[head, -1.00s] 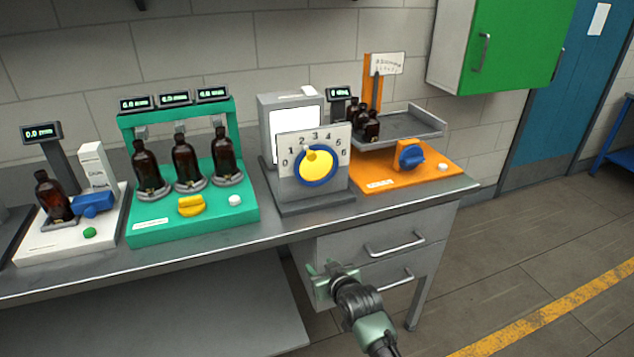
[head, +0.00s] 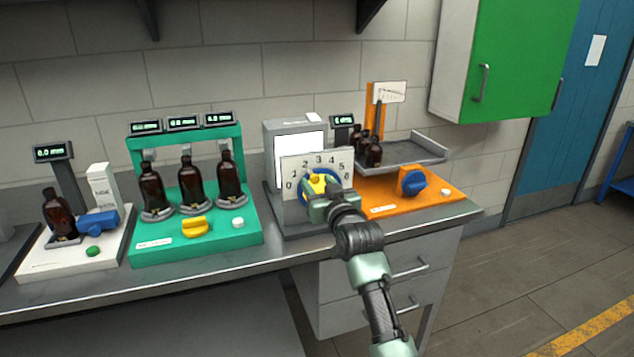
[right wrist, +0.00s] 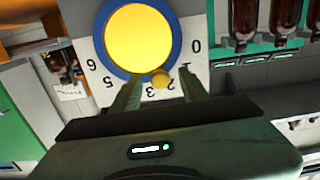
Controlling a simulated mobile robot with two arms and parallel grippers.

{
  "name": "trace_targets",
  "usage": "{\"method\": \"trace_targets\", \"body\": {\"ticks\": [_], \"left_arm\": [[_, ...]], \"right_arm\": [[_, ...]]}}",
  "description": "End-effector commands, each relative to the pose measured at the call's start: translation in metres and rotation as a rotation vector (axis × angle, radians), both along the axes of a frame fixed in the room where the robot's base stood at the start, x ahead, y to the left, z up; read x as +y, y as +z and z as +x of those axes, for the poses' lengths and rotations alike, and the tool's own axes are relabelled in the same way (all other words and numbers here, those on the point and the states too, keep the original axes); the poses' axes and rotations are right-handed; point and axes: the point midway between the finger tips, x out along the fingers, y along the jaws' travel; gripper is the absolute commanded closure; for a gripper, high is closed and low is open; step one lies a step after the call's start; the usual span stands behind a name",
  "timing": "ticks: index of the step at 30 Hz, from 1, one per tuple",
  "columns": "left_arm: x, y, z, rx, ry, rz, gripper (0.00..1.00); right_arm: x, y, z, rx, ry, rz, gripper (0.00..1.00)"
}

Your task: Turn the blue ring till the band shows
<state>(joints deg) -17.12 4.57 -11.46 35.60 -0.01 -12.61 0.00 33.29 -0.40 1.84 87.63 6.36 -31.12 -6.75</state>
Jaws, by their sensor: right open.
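The blue ring (right wrist: 177,38) surrounds a yellow disc (right wrist: 138,38) on a white number plate (right wrist: 196,62) marked 0 to 6, which the right wrist view shows upside down. A small yellow knob (right wrist: 161,78) at the disc's rim points near 2 and 3. My right gripper (right wrist: 158,84) is open, with a finger on either side of the small knob; I cannot tell whether they touch it. In the head view my right gripper (head: 325,197) hides much of the ring and disc. I cannot make out a band. My left gripper is out of view.
Left of the dial stands a green station (head: 250,225) with several amber bottles and a yellow knob (head: 195,227). An orange station (head: 440,197) with a blue knob (head: 413,182) stands close on the right. A white station (head: 40,263) is at far left.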

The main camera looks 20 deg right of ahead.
Motion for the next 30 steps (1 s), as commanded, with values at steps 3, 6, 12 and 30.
{"method": "trace_targets", "body": {"ticks": [3,6,12,30], "left_arm": [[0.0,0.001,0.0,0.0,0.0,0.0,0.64],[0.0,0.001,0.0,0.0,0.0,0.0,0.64],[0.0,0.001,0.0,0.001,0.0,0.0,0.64],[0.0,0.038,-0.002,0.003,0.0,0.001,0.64]], "right_arm": [[0.0,0.0,0.007,0.0,0.0,0.0,0.56],[0.0,0.0,0.009,0.0,0.0,0.0,0.56],[0.0,0.0,0.009,0.0,0.0,0.0,0.56],[-0.016,0.009,0.01,0.015,-0.001,0.313,1.0]]}}
